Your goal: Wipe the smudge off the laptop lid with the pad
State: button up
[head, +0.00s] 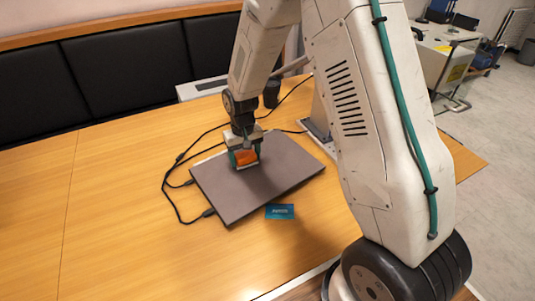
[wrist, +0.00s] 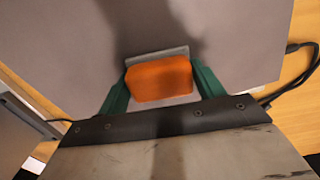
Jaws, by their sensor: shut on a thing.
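A closed grey laptop (head: 270,185) lies on the wooden table, and its lid (wrist: 210,25) fills much of the wrist view. My gripper (head: 244,155) is over the left part of the lid, pointing down. It is shut on an orange pad (wrist: 160,79) with a grey layer along one side, held between its green fingers. The pad also shows in the head view (head: 245,157), low at the lid. I cannot tell for certain whether it touches the lid. No smudge can be made out; shadow and my gripper cover part of the lid.
A blue card (head: 280,212) lies on the table (head: 120,220) just in front of the laptop. Black cables (head: 168,190) run along the laptop's left side. A dark cup (head: 271,93) stands behind. The table's left side is clear.

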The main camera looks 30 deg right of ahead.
jog(key=shift+a+r, duration=0.15)
jog(key=shift+r, duration=0.8)
jog(key=shift+w+a+r, duration=0.1)
jog(key=shift+r, duration=2.55)
